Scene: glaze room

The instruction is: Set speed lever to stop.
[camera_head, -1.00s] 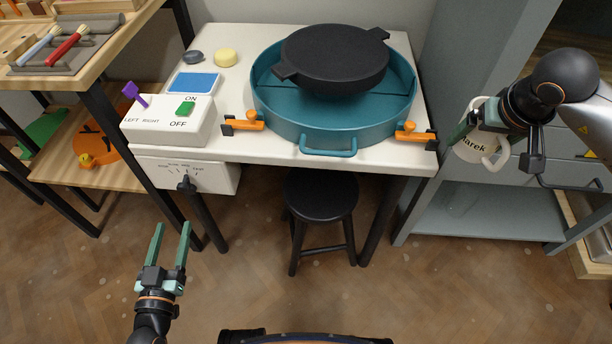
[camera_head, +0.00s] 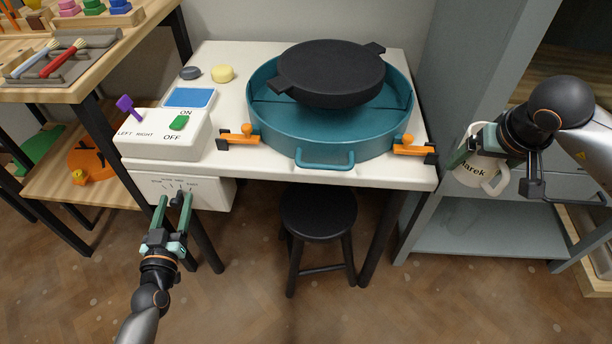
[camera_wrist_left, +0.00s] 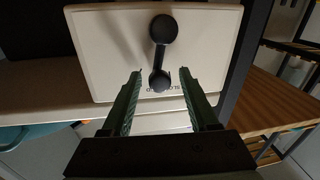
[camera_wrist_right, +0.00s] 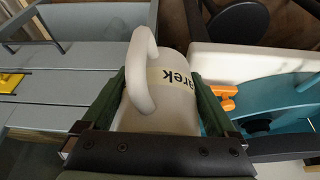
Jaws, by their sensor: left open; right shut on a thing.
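The speed lever is a black knobbed lever (camera_head: 177,198) on the front of a white box (camera_head: 217,194) under the wheel table's left side. In the left wrist view the lever (camera_wrist_left: 161,52) stands out from the pale panel (camera_wrist_left: 100,50), with small, partly hidden lettering near its lower knob. My left gripper (camera_head: 174,200) is open, its fingers pointing at the panel; in the left wrist view the lower knob lies between the fingertips (camera_wrist_left: 162,75), with gaps on both sides. My right gripper (camera_head: 480,145) is shut on a white mug (camera_head: 477,172) labelled "Marek", its handle showing in the right wrist view (camera_wrist_right: 143,70).
A control box (camera_head: 165,145) with a green switch and purple lever sits on the white table (camera_head: 232,100). A teal basin (camera_head: 320,140) holds a black round bat (camera_head: 330,72). A black stool (camera_head: 318,213) stands below. A wooden shelf (camera_head: 130,185) is at left.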

